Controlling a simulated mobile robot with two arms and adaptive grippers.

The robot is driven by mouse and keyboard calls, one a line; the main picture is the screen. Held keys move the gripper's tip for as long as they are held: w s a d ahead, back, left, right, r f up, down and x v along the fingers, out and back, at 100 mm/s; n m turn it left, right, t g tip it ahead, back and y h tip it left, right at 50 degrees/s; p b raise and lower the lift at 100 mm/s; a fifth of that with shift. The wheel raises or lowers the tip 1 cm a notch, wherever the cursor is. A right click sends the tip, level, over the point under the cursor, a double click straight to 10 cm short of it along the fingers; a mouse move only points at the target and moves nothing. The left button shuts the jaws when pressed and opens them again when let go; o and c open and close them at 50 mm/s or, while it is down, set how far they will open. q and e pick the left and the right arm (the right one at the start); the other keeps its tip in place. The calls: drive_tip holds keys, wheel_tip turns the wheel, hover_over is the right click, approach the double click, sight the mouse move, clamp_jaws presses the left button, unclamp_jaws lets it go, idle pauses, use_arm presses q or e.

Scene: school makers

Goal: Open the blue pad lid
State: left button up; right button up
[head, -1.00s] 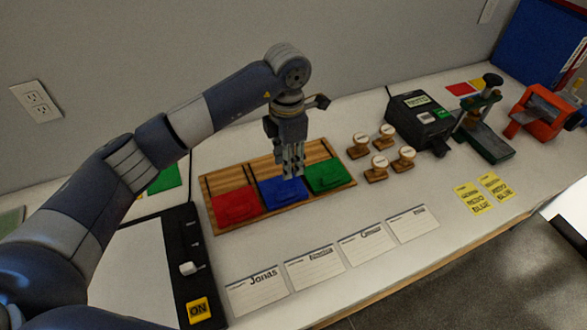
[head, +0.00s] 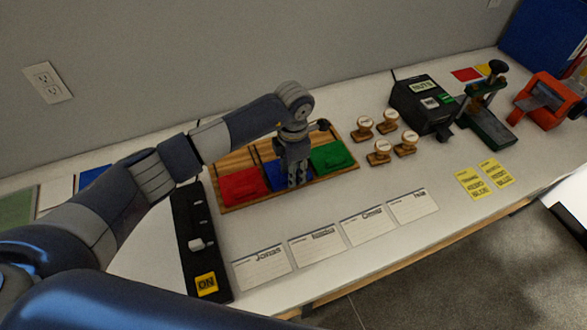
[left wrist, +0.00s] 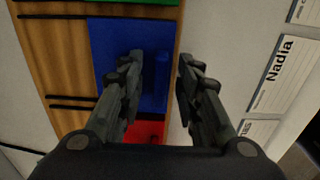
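The blue pad lid (head: 273,178) lies shut on a wooden tray (head: 235,161), between the red and green lids. My left gripper (head: 297,184) points down at the front edge of the blue lid and hides part of it. In the left wrist view the gripper (left wrist: 158,65) is open. One finger is over the blue lid (left wrist: 110,40), the other is past the tray's front edge. A raised blue lip (left wrist: 161,82) shows in the gap between the fingers, and nothing is gripped. My right gripper is out of view.
The red lid (head: 240,186) and green lid (head: 332,157) flank it. Several wooden stamps (head: 379,156) and a black device (head: 421,104) stand right of the tray. Name cards (head: 315,243) lie in front. A black switch panel (head: 187,215) lies left.

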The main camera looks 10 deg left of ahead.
use_arm(q)
clamp_jaws()
drive_tip(key=shift+w+a+f+b, duration=0.1)
drive_tip(key=shift+w+a+b, duration=0.1)
drive_tip(key=shift+w+b, duration=0.15)
drive_tip(key=w+a+b, duration=0.1)
drive_tip(key=w+b, duration=0.1)
drive_tip(key=w+a+b, duration=0.1)
drive_tip(key=b, duration=0.1)
drive_tip(key=w+a+b, duration=0.2)
drive_tip(key=shift+w, duration=0.35)
drive_tip(key=shift+w+a, duration=0.1)
drive_tip(key=shift+w, duration=0.2)
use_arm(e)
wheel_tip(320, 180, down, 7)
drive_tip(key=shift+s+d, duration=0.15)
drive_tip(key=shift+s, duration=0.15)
use_arm(q)
unclamp_jaws()
drive_tip(key=shift+r, duration=0.2)
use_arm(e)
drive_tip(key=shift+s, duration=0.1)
